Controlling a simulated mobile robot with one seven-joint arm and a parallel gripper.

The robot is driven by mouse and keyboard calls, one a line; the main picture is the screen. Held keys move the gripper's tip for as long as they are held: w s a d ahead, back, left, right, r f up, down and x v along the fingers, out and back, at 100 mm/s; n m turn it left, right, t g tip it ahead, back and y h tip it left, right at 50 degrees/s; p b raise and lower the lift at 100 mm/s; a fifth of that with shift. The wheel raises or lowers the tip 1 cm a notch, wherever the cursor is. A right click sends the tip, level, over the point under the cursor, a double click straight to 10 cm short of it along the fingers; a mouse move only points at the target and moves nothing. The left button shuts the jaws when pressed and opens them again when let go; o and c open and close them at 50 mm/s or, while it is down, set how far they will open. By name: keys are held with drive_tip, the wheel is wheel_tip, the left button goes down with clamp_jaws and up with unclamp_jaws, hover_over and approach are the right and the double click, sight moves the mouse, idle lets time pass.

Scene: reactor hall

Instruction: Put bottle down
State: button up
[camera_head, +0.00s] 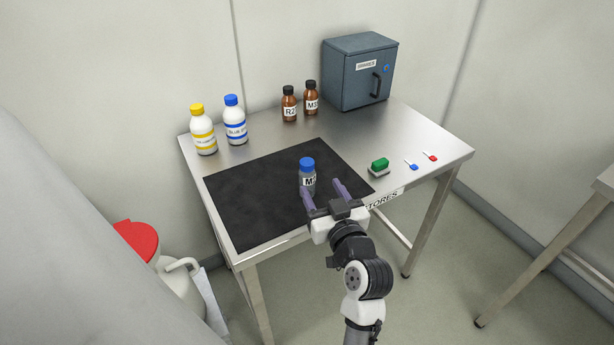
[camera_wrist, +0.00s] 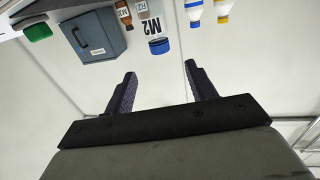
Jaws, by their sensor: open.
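A clear bottle with a blue cap and a label reading M2 (camera_head: 307,182) stands upright on the black mat (camera_head: 250,205) near the table's front. My gripper (camera_head: 323,191) is open and empty, with its two purple-grey fingers just in front of the bottle, to its lower right. In the wrist view the picture is upside down. There the M2 bottle (camera_wrist: 158,30) shows beyond the two spread fingertips (camera_wrist: 160,70), apart from them. The bottle's lower part is partly cut off at the top of the wrist view.
Behind stand a yellow-capped bottle (camera_head: 203,132), a blue-capped white bottle (camera_head: 235,122) and two brown bottles (camera_head: 289,106). A grey cabinet (camera_head: 352,80) stands at the back right. A green-topped block (camera_head: 379,167) and blue and red small items (camera_head: 411,165) lie at right. The mat's left part is clear.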

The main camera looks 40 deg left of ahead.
sight(309, 168)
drive_tip(key=p+x, duration=0.1)
drive_tip(key=x, duration=0.4)
drive_tip(key=shift+a+r, duration=0.1)
drive_tip(key=shift+a, duration=0.05)
drive_tip(key=p+x, duration=0.2)
drive_tip(key=x, duration=0.3)
drive_tip(key=shift+p, duration=0.3)
drive_tip(key=shift+w+a, duration=0.2)
drive_tip(key=shift+a, duration=0.05)
drive_tip(key=shift+c, duration=0.3)
clamp_jaws()
